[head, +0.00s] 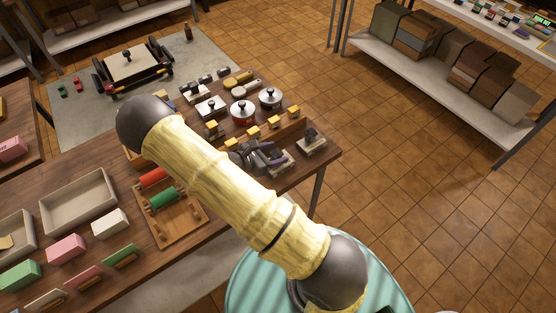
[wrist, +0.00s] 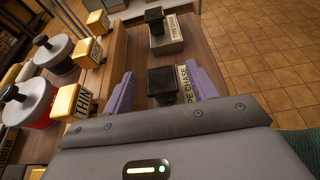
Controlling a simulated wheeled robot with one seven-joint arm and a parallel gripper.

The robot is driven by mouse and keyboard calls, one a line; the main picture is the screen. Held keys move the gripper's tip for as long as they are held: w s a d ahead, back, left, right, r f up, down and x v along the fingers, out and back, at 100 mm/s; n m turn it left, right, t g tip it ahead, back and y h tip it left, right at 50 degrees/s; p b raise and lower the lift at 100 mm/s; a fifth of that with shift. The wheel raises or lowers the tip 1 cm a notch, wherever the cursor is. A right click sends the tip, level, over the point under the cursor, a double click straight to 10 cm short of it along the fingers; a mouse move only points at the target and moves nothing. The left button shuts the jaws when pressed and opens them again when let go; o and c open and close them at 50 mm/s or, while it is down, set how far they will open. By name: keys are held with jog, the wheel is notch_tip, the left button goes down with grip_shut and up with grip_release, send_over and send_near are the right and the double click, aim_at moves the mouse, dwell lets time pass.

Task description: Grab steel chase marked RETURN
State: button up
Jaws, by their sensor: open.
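Two pale chases with black knobs stand at the table's right end. The near chase (head: 283,164) has its black knob (wrist: 162,86) between my gripper's purple fingers in the wrist view; its label (wrist: 186,84) reads "PE CHASE", partly hidden. The far chase (head: 311,143) stands just beyond, and it also shows in the wrist view (wrist: 166,47) with a label ending in "CHASE". I cannot read RETURN on either. My gripper (wrist: 162,90) is open around the near knob, with gaps visible; it also shows in the head view (head: 262,156).
A row of yellow blocks (wrist: 88,50), one labelled "THIN", lies left of my gripper behind a wooden rail (wrist: 115,60). Lidded round tins (head: 243,112) stand beyond. A wooden rack (head: 168,215) with red and green rollers is left of my arm. Floor (head: 420,170) is clear to the right.

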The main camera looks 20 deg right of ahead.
jog(key=shift+p+x, duration=0.3)
jog(key=shift+x, duration=1.2)
grip_shut()
